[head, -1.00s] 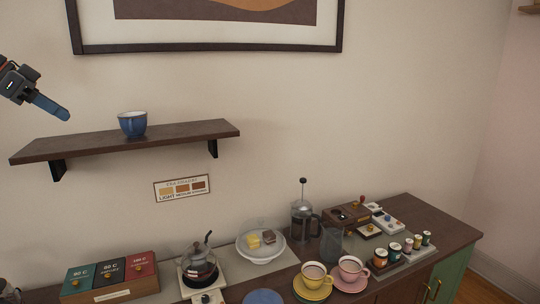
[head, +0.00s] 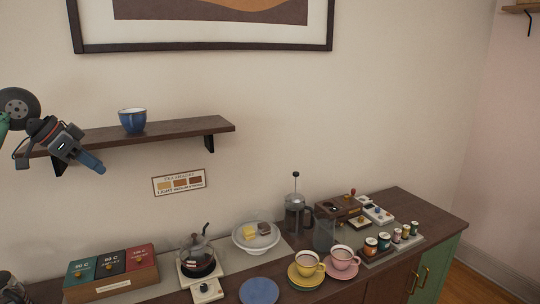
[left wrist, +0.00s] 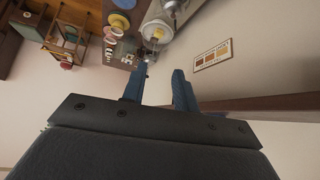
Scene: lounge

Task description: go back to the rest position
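My left gripper (head: 92,164) hangs in the air at the left of the head view, in front of the left part of the wall shelf (head: 180,134). In the left wrist view its two blue fingers (left wrist: 160,88) stand apart with nothing between them. A blue cup (head: 132,121) stands upright on the shelf, to the right of and above the fingertips in the picture, apart from them. My right gripper is not in view.
Below is a sideboard (head: 440,216) with a tea box (head: 112,275), a glass teapot (head: 197,255), a cake stand (head: 257,236), a French press (head: 297,216), a yellow cup (head: 307,264), a pink cup (head: 342,261) and several jars. A blue saucer (head: 259,290) lies empty. The wall area right of the shelf is free.

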